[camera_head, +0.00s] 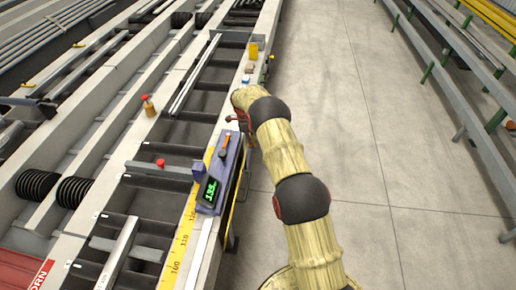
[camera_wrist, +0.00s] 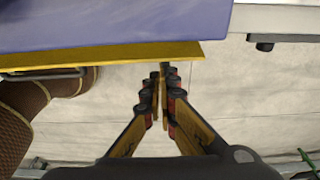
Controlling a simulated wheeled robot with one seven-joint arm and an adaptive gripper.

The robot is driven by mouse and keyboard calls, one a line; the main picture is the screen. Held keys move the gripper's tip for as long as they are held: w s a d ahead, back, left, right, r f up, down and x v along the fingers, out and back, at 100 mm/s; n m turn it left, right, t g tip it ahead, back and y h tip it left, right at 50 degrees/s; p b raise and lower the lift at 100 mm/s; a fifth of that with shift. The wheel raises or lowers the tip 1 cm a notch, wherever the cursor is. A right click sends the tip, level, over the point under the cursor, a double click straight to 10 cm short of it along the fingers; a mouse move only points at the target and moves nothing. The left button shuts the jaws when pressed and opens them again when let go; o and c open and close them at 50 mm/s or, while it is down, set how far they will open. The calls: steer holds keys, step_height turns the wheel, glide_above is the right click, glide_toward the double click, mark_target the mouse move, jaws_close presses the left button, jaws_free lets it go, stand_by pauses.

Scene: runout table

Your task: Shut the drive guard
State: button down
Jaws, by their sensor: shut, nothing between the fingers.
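A yellow panel (camera_wrist: 110,57), which looks like the drive guard, shows as a thin strip along the blue-purple housing (camera_wrist: 110,22) in the wrist view. A grey bar handle (camera_wrist: 45,75) is on its left part. In the head view the housing (camera_head: 226,158) is on the table's right side, and a narrow yellow edge (camera_head: 238,185) shows on its aisle side. I cannot tell how far the guard stands open. My gripper (camera_wrist: 161,72) is shut and empty, its tips close to the panel's lower edge; contact is unclear. In the head view my arm mostly hides it.
A display (camera_head: 210,188) and an orange-handled tool (camera_head: 225,146) lie on the housing. A yellow cup-like object (camera_head: 253,50) and a small blue item (camera_head: 246,79) stand farther along the table. The concrete floor (camera_head: 330,60) is clear up to the green-legged rack (camera_head: 470,110).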

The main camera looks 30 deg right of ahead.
steer(key=shift+w+a+r, duration=0.2)
steer(key=shift+w+a, duration=0.3)
steer(key=shift+a, duration=0.1)
step_height(320, 180, up, 8)
steer(key=w+a, duration=0.1)
steer(key=shift+w+a, duration=0.15)
steer(key=shift+a, duration=0.25)
stand_by(0.4)
